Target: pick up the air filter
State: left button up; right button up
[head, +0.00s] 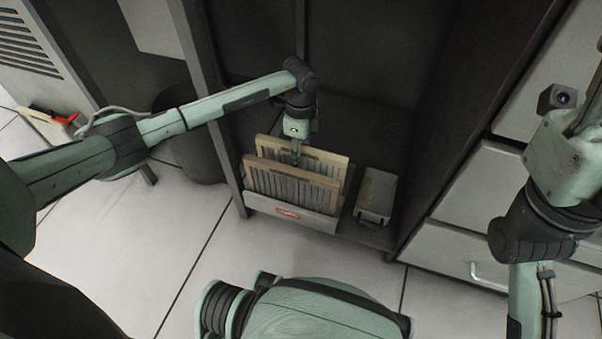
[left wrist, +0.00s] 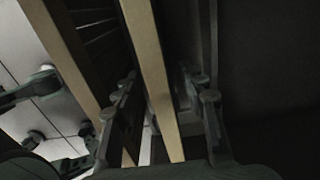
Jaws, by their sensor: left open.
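Two flat air filters with pale tan frames and pleated grey middles stand upright in a low grey holder (head: 262,206) with a red label. The front filter (head: 290,187) is nearer to me, and the rear filter (head: 335,161) stands just behind it. My left gripper (head: 296,156) points down at the rear filter's top edge. In the left wrist view, the open fingers (left wrist: 163,112) are on either side of one filter's frame (left wrist: 148,60). The other filter's frame (left wrist: 62,55) lies left of them. Contact cannot be told. My right gripper (head: 593,98) is mostly cut off at the right edge.
The holder is on the bottom shelf of a dark open cabinet, whose upright (head: 205,80) is close on the left. A small light box (head: 375,196) sits right of the filters. Pale drawers (head: 480,195) stand further right. The tiled floor (head: 150,250) in front is mostly clear.

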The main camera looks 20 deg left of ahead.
pick_arm(q)
jog(key=shift+f, duration=0.85)
jog(key=shift+c, duration=0.3)
grip_shut()
notch_tip(320, 180, up, 10)
jog(key=p, duration=0.3)
